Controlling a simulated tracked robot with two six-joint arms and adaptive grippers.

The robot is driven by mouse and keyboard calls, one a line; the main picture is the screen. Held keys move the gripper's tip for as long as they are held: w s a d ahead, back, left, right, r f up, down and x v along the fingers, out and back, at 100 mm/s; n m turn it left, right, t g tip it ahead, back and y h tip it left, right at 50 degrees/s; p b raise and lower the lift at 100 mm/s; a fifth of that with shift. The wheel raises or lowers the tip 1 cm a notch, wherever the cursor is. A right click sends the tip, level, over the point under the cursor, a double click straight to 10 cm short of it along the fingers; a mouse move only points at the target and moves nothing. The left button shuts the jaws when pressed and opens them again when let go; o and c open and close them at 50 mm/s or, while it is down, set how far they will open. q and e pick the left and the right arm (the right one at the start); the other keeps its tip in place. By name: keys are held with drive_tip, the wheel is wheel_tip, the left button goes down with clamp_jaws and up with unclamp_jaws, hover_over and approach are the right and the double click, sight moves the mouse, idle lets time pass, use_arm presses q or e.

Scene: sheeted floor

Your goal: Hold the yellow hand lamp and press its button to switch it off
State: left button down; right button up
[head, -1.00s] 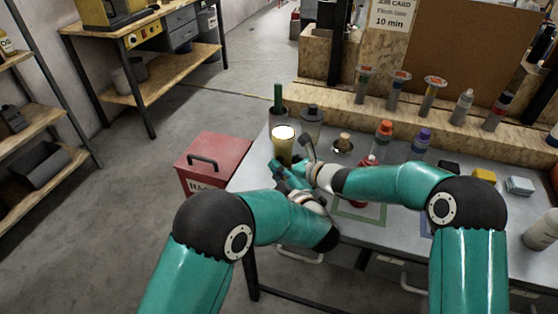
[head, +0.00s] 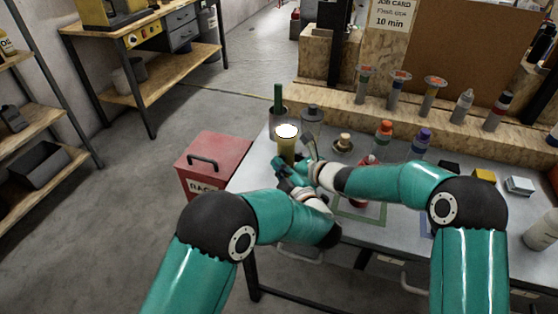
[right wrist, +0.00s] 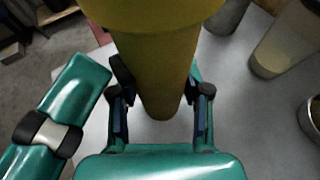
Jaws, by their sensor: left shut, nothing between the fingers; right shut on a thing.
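The yellow hand lamp (head: 286,146) is upright near the bench's left end, and its top glows white. In the right wrist view the lamp's tapered body (right wrist: 155,70) fills the space between my right gripper's fingers. My right gripper (right wrist: 160,117) is shut on the lamp. My left gripper (head: 281,165) is shut and empty, close beside the lamp's lower part in the head view. I cannot tell whether it touches the lamp. My left arm's teal part shows at the left of the right wrist view. The lamp's button is not visible.
A grey bottle (head: 311,117) and a green-necked bottle (head: 278,100) stand behind the lamp. Orange-capped (head: 383,141) and purple-capped (head: 421,142) bottles stand to the right. A red box (head: 213,160) is left of the bench. A wooden ledge (head: 350,107) runs along the back.

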use_arm(q)
drive_tip(key=shift+w+a+f, duration=0.15)
drive_tip(key=shift+w+a, duration=0.05)
drive_tip(key=shift+a, duration=0.05)
use_arm(e)
drive_tip(key=shift+s+a, duration=0.45)
drive_tip(key=shift+a, duration=0.1)
use_arm(q)
drive_tip(key=shift+s+a, duration=0.5)
drive_tip(key=shift+s, duration=0.4)
use_arm(e)
drive_tip(key=shift+w+d, duration=0.1)
drive_tip(key=shift+d, duration=0.1)
use_arm(q)
drive_tip(key=s, duration=0.1)
drive_tip(key=s+a, duration=0.1)
drive_tip(key=s, duration=0.2)
drive_tip(key=shift+s+a, duration=0.3)
drive_tip(key=shift+s, duration=0.1)
use_arm(e)
drive_tip(key=o, duration=1.3)
